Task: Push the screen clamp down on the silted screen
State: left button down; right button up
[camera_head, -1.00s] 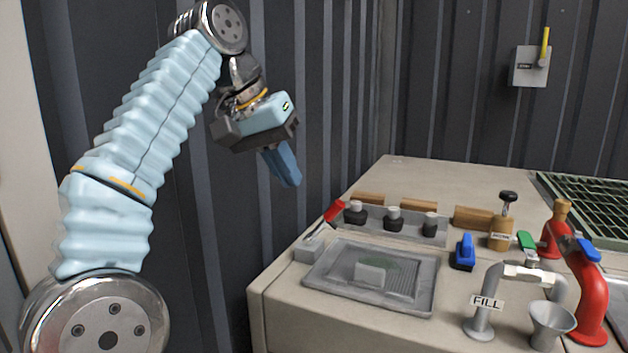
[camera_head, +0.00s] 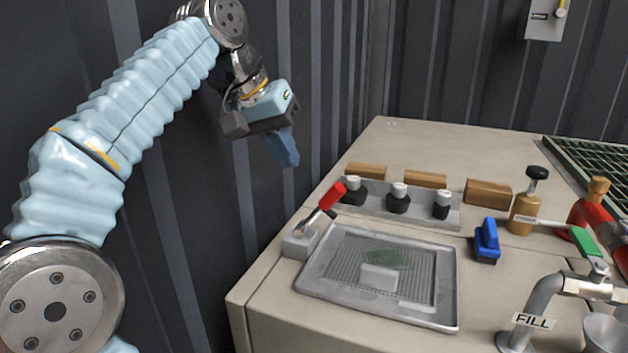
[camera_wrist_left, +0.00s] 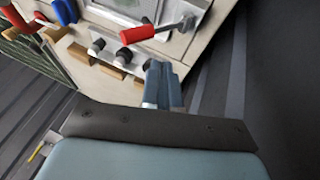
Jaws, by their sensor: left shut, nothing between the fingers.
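The screen clamp (camera_head: 314,222) is a grey block with a lever and red handle at the left end of the tray. Its handle is raised, tilted up to the right. The silted screen (camera_head: 340,268) lies in a grey tray, with a green-brown patch and a pale block on it. In the left wrist view the red clamp handle (camera_wrist_left: 138,34) shows beyond the fingers. My left gripper (camera_head: 288,160) is shut and empty, in the air above and left of the clamp, apart from it. It also shows in the left wrist view (camera_wrist_left: 162,85). My right gripper is not in view.
A rack of black knobs with white tops (camera_head: 398,198) stands behind the tray. The corrugated wall (camera_head: 240,220) is close behind my left arm.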

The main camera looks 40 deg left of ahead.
pick_arm(q)
jog(key=w+d+f, duration=0.3)
jog(key=f, duration=0.2)
jog(key=shift+d+f+b, duration=0.15)
jog(key=shift+b, duration=0.25)
